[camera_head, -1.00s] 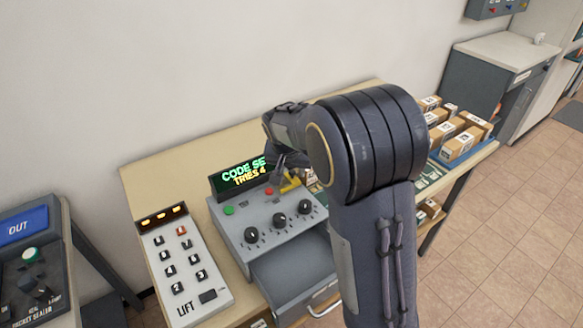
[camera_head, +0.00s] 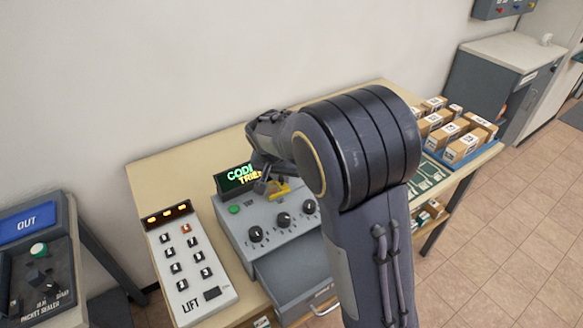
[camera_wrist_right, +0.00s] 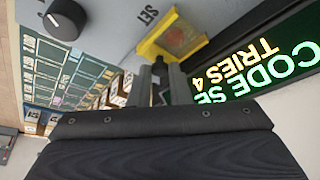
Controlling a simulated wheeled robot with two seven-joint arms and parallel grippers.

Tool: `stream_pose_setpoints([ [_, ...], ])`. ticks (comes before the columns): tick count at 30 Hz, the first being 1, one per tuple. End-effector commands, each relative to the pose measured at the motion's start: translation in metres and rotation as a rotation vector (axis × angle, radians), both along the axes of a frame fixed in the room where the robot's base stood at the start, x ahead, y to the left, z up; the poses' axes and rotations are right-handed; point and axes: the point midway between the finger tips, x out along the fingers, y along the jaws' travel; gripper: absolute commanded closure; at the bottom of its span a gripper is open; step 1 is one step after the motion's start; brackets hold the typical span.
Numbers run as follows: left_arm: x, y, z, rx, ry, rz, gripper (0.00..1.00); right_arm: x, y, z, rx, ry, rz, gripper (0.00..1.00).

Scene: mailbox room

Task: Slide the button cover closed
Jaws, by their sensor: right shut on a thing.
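The yellow button cover (camera_head: 281,190) is on the grey control box (camera_head: 246,222), just below the lit display. In the right wrist view the cover (camera_wrist_right: 148,48) is a yellow frame with a see-through top, and red shows through it. My right gripper (camera_head: 264,184) reaches down at the cover's left side. The wrist view shows its dark fingertips (camera_wrist_right: 160,72) together at the cover's edge, shut on the cover. The exact grip is partly hidden. The red button is hidden in the head view. My left gripper is out of view.
The display (camera_head: 238,178) shows green and yellow text and is partly covered by my gripper. A green button (camera_head: 234,209) and black knobs are on the box. A lift keypad (camera_head: 187,262) stands to the left. Parcels (camera_head: 455,130) stand in a blue tray at right.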

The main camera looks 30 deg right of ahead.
Motion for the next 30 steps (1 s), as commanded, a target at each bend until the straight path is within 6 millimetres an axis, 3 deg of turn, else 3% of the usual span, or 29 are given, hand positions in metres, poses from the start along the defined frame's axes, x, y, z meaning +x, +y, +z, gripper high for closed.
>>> stream_pose_setpoints([
  [8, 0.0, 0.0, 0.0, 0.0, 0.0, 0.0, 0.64, 0.0, 0.006, 0.0, 0.006, -0.002, 0.002, 1.0],
  [9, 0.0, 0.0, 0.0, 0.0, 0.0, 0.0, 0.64, 0.0, 0.006, 0.0, 0.006, -0.001, 0.003, 0.82],
  [14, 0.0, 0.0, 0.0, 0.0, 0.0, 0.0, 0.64, 0.0, 0.005, 0.0, 0.005, -0.001, 0.003, 0.61],
  [23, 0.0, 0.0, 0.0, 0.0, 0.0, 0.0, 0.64, 0.0, 0.005, 0.002, 0.003, -0.001, 0.002, 0.61],
  [30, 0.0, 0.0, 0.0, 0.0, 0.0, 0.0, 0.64, -0.009, 0.014, 0.033, 0.007, -0.007, 0.005, 0.61],
])
